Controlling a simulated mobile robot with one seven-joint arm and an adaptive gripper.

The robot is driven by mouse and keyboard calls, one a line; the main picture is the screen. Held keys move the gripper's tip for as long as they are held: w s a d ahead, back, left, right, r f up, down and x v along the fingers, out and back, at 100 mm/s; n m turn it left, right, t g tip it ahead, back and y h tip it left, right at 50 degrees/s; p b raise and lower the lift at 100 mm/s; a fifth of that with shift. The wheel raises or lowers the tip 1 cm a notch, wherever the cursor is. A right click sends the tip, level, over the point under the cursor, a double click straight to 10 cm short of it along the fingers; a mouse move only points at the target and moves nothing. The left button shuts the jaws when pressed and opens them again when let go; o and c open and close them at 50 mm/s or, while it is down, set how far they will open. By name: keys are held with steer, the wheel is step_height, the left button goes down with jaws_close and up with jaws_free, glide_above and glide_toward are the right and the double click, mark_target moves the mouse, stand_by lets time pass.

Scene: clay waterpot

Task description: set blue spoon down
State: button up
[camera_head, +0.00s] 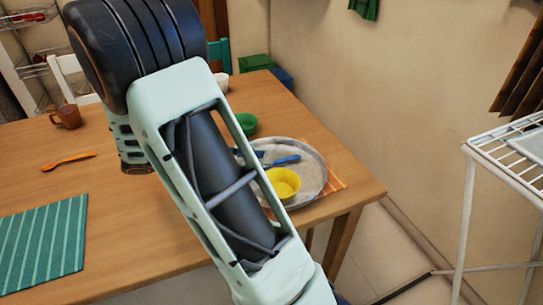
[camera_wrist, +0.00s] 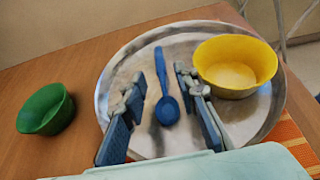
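The blue spoon (camera_wrist: 167,108) lies on the round silver tray (camera_wrist: 185,43) in the wrist view, its bowl toward me and its handle pointing away. My gripper (camera_wrist: 160,80) is open, with one blue-padded finger on each side of the spoon and a visible gap to both. In the head view my arm hides part of the tray (camera_head: 313,172). Small blue shapes show over the tray there, but I cannot tell clearly which are spoon and which are fingers.
A yellow bowl (camera_wrist: 235,66) sits on the tray right of my fingers. A green bowl (camera_wrist: 45,109) stands on the table left of the tray. An orange spoon (camera_head: 68,160), a brown mug (camera_head: 66,116) and a green striped mat (camera_head: 42,245) are farther left.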

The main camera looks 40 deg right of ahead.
steer(key=p+v, duration=0.1)
steer(key=v, duration=0.6)
